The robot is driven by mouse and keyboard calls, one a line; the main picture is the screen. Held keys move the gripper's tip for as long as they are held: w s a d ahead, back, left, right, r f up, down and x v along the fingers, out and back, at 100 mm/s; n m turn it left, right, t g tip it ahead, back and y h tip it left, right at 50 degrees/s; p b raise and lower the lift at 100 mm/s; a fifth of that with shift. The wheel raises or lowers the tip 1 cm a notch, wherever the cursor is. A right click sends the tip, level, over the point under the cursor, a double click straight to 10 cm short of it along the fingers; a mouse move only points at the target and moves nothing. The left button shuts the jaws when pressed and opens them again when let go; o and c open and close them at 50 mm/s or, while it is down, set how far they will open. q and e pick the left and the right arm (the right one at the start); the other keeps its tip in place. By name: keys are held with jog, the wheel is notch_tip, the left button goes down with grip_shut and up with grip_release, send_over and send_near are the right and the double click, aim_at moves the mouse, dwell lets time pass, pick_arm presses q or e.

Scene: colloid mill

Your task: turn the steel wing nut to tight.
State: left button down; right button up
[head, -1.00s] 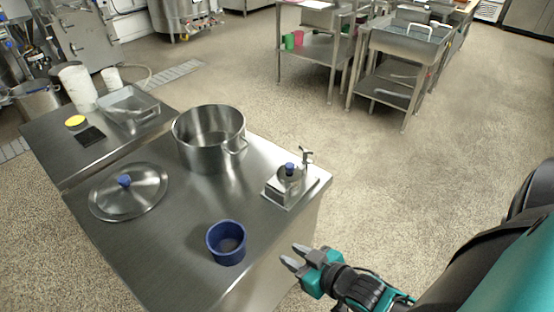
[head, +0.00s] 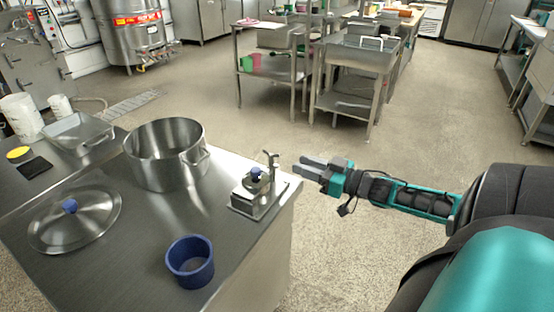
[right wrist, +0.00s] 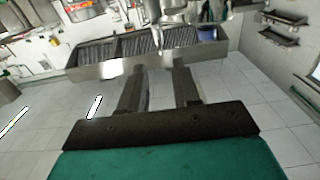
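A small steel device with a blue knob (head: 256,173) stands on a square base plate (head: 262,204) at the right corner of the steel table. A thin steel post with a winged-looking top (head: 270,158) rises beside the knob; it may be the wing nut, but it is too small to tell how tight it is. My right gripper (head: 303,166) is just right of the post, apart from it and pointing left. In the right wrist view, its two fingers (right wrist: 158,82) stand apart with nothing between them. My left gripper is not in view.
The steel table (head: 130,262) also holds a large open pot (head: 166,160), a lid (head: 75,218) with a blue knob and a blue cup (head: 190,262). Steel shelving carts (head: 350,95) stand farther back. The floor right of the table is clear.

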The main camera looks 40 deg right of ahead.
aim_at(277, 156)
jog(key=b+x, duration=0.2)
jog(key=x, duration=0.6)
jog(key=shift+w+a+f, duration=0.1)
jog(key=shift+w, duration=0.2)
jog(key=shift+c, duration=0.4)
grip_shut()
